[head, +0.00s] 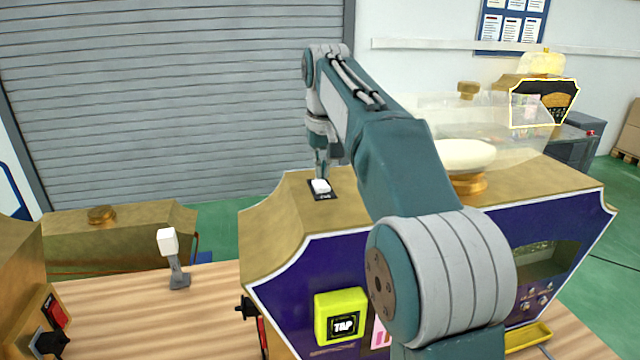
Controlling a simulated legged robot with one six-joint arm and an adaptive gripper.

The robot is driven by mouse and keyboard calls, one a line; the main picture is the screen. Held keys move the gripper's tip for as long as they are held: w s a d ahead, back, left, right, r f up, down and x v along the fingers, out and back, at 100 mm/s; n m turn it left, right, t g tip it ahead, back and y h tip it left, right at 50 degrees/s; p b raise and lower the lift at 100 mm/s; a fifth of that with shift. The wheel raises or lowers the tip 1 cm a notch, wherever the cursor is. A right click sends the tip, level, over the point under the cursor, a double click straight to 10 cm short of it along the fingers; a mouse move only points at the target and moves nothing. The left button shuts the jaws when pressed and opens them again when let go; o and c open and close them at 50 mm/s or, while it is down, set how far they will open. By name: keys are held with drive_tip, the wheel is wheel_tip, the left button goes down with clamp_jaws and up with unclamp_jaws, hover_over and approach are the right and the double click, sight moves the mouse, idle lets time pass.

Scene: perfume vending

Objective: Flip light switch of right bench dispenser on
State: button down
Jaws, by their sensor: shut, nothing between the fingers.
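The right bench dispenser (279,232) is a gold-topped machine with a dark purple front, standing on the wooden bench. A small white rocker switch (320,186) on a black plate sits on its top, near the left end. My gripper (321,176) points down at this switch from above. It is shut and empty, with its tips at or just above the white rocker. I cannot tell whether they touch. My arm hides the middle of the dispenser's top and front. Which way the rocker is tilted is too small to tell.
A yellow TAP button (341,317) is on the dispenser's front. A clear globe holding a pale bottle (463,155) stands on its right part. A white-tipped lever (170,244) rises from the bench at left. Another gold machine (118,244) stands behind the bench.

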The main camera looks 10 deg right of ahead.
sight(323, 187)
drive_tip(key=shift+f, duration=1.1)
idle(0.6)
drive_tip(key=shift+r, duration=3.55)
drive_tip(key=shift+s, duration=0.25)
drive_tip(key=s+f+t, duration=0.2)
drive_tip(key=s+f, duration=0.2)
drive_tip(key=s, duration=1.1)
drive_tip(key=s+f+t, duration=0.1)
drive_tip(key=s+f, duration=1.4)
drive_tip(key=shift+s+f+t, duration=0.25)
drive_tip(key=shift+f+t, duration=0.15)
